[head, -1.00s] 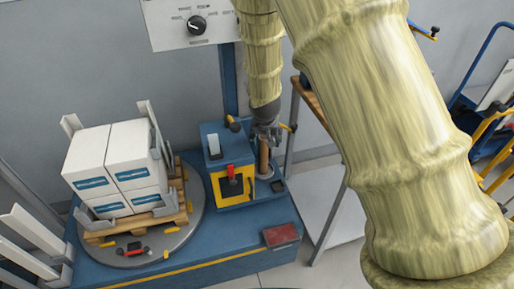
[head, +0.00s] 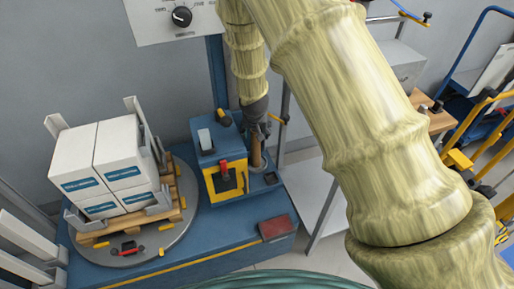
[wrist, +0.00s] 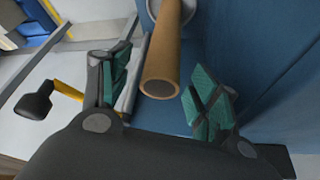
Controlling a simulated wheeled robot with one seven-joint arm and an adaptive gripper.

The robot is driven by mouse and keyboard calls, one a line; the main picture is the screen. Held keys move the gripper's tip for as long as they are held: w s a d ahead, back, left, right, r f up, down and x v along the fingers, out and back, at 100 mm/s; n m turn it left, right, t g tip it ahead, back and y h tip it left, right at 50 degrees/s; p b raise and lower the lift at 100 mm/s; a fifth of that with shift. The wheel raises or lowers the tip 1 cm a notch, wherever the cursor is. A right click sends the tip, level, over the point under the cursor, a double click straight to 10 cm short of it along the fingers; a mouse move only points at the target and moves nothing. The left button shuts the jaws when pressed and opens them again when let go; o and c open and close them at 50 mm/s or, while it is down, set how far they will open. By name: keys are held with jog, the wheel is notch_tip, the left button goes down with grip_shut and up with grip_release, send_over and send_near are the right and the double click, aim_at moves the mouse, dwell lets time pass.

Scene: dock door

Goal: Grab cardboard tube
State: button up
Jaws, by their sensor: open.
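The cardboard tube (head: 257,152) is a brown cylinder standing upright on a round base at the right of the blue machine. In the wrist view the tube (wrist: 166,55) points its dark, round end toward my gripper (wrist: 160,92). The gripper's green-padded fingers are open and apart, with the tube's end in the gap between and just beyond them. No finger visibly touches it. In the head view my gripper (head: 256,127) hangs above the tube and partly hides its top.
The blue and yellow control box (head: 222,165) stands close left of the tube. A turntable (head: 185,215) carries a pallet with white boxes (head: 105,160). A red pedal (head: 276,228) lies in front. A wooden-topped bench (head: 430,118) and trolleys stand at right.

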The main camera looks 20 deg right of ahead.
aim_at(256, 148)
jog(key=shift+w+x, duration=0.2)
jog(key=shift+x, duration=2.3)
jog(key=shift+r, duration=0.15)
jog(key=c, duration=1.2)
